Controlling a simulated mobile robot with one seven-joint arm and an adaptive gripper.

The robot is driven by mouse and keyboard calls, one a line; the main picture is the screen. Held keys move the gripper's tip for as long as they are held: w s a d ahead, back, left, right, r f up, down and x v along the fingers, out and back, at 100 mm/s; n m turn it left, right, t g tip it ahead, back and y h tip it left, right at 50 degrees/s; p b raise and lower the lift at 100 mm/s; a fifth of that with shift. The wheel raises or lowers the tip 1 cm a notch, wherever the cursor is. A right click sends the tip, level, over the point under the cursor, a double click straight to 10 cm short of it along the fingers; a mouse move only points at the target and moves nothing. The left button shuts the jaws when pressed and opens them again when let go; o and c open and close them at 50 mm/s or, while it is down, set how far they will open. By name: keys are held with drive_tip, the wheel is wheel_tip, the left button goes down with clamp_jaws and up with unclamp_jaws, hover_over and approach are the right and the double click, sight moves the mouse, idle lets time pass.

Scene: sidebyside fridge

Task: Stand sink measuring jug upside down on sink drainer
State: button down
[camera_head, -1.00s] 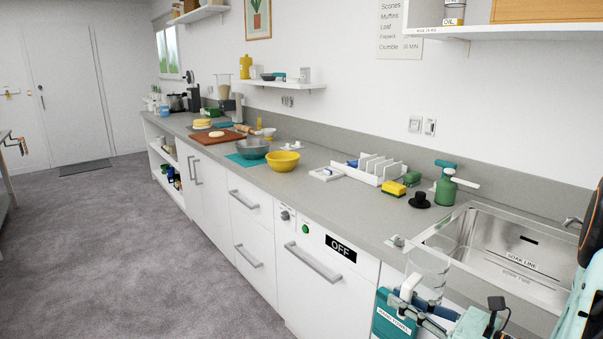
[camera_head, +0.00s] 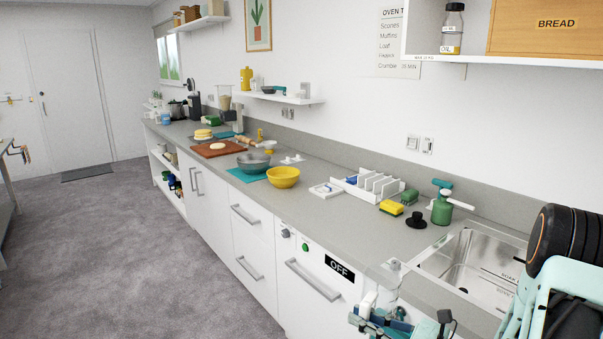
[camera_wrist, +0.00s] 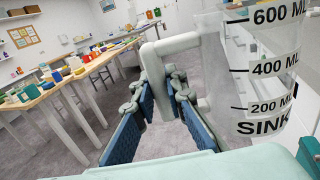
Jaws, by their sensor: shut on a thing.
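The clear measuring jug (camera_head: 389,290) is at the bottom of the head view, in front of the counter edge left of the sink. In the wrist view, the jug (camera_wrist: 262,70) fills the right side, its "SINK" label and ML marks reading upright. My gripper (camera_head: 376,318) is shut on the jug's pale handle; its blue finger pads (camera_wrist: 165,108) flank the handle in the wrist view. The steel sink (camera_head: 475,268) is right of the jug. A white slotted rack (camera_head: 352,190) stands on the counter behind; I cannot tell whether it is the drainer.
A yellow bowl (camera_head: 283,177) is farther left. A shelf (camera_head: 450,57) overhangs at right.

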sight(370, 307)
drive_tip(key=shift+r+p, duration=2.2)
drive_tip(key=shift+p, duration=0.65)
